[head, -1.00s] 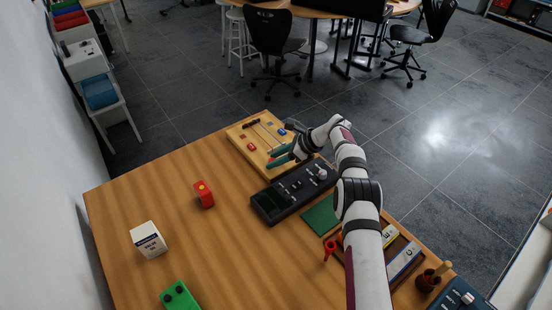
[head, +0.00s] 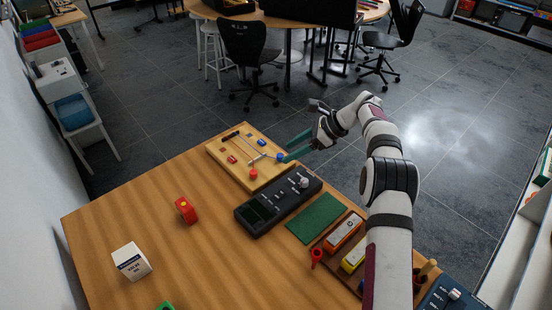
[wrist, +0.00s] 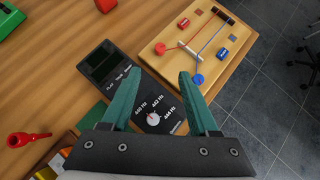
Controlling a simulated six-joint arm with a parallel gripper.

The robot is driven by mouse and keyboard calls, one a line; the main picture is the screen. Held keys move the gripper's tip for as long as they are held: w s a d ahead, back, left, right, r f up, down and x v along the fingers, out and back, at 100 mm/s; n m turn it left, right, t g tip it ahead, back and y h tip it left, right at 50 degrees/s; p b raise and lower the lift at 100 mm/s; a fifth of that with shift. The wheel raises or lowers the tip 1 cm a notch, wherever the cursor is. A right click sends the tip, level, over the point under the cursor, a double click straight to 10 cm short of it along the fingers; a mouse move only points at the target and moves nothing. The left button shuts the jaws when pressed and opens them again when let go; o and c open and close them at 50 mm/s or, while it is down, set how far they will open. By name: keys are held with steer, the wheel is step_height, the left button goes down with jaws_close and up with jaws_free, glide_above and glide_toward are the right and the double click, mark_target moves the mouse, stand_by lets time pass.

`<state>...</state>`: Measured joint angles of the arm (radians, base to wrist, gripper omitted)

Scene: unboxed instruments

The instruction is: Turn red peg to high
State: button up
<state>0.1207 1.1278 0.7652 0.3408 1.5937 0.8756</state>
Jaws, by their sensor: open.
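The wooden board (head: 218,148) lies at the table's far edge. Its red peg (head: 253,174) stands at the near end, and a blue peg (head: 280,157) stands to its right. In the wrist view the red peg (wrist: 160,48) is above the fingertips, near the board's left edge, and the blue peg (wrist: 197,80) is close beside the right fingertip. Thin strings run across the board. I cannot read any setting marks by the red peg. My gripper (wrist: 157,78) is open with teal fingers, empty, apart from the red peg.
A black tuner (head: 265,213) with a white knob lies just below the board. A green mat (head: 315,219) and a tray of coloured blocks are to its right. A red block (head: 186,210) and a white box (head: 131,261) stand at left. The middle of the table is clear.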

mark_target(254, 173)
steer(key=shift+d+r, duration=0.35)
steer(key=s+a+y, duration=0.1)
steer(key=a, duration=0.2)
steer(key=s+a+r+y, duration=0.1)
steer(key=a+y, duration=0.1)
steer(key=s+a+y, duration=0.1)
steer(key=a, duration=0.2)
steer(key=shift+s+a+r+t+y, duration=0.2)
steer(key=shift+a+r+t+y, duration=0.1)
steer(key=shift+t, duration=0.1)
steer(key=s+d+f+m+t+h, duration=0.1)
steer(key=s+f+m+t+h, duration=0.1)
steer(key=s+m+t, duration=0.1)
steer(key=s+d+f+m+t+h, duration=0.1)
steer(key=s+f+m+t+h, duration=0.1)
steer(key=f+m+t, duration=0.1)
steer(key=s+d+f+m+t+h, duration=0.2)
steer(key=s+m+t, duration=0.1)
steer(key=m, duration=0.1)
steer(key=shift+s+d+f+h, duration=0.1)
steer(key=shift+s+f+h, duration=0.2)
steer(key=shift+t, duration=0.3)
steer(key=x, duration=1.5)
steer(key=shift+w+f, duration=0.1)
steer(key=shift+w, duration=0.1)
